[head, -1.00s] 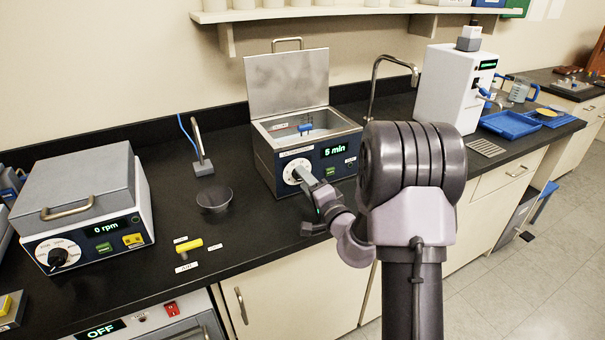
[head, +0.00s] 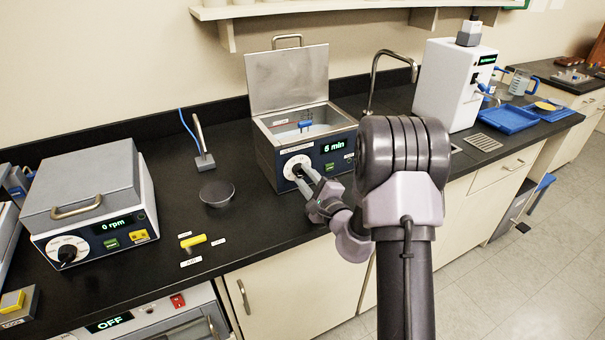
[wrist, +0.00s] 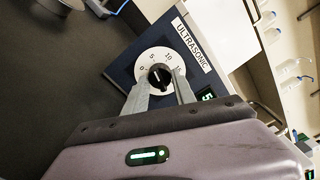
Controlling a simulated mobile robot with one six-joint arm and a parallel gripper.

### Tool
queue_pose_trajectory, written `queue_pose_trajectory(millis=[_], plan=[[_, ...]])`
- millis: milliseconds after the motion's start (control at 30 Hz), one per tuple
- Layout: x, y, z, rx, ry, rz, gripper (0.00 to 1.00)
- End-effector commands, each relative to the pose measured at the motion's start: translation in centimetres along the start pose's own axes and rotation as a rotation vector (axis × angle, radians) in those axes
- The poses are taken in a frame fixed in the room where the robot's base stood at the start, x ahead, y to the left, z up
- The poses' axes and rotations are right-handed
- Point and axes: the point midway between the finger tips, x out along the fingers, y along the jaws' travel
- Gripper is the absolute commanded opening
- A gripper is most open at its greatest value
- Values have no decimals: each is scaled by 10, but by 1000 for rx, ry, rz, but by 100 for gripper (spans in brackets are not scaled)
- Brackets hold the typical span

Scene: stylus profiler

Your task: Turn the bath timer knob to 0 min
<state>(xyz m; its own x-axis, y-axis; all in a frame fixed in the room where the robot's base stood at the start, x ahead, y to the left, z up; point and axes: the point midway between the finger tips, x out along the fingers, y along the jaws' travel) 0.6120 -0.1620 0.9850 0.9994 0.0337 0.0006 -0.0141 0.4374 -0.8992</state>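The bath timer knob is a black knob (wrist: 160,76) on a white dial marked 0, 5, 10 and 15 in the wrist view. Its pale pointer line faces roughly the 5. The ultrasonic bath (head: 268,160) stands with its lid raised, and its display (head: 334,146) reads 5 min. My gripper (wrist: 161,82) is at the dial, one grey finger on each side of the knob, with a gap between the fingers. Contact with the knob is not clear. In the head view my gripper (head: 303,177) partly covers the dial (head: 292,164).
A 0 rpm device (head: 90,195) stands at left. A dark bowl (head: 217,194) and a yellow-handled item (head: 193,241) lie on the black bench between. A bent tap (head: 376,75) rises behind the bath, and a white instrument (head: 450,85) stands right. Bare bench lies left of the bath.

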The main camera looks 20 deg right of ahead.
Motion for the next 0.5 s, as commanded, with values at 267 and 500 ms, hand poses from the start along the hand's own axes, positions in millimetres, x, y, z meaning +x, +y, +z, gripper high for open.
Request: queue_pose_trajectory(millis=[267, 500], plan=[[0, 6, -2, -80, -2, -1, 0], [0, 3, -1, -456, -1, 0, 0]])
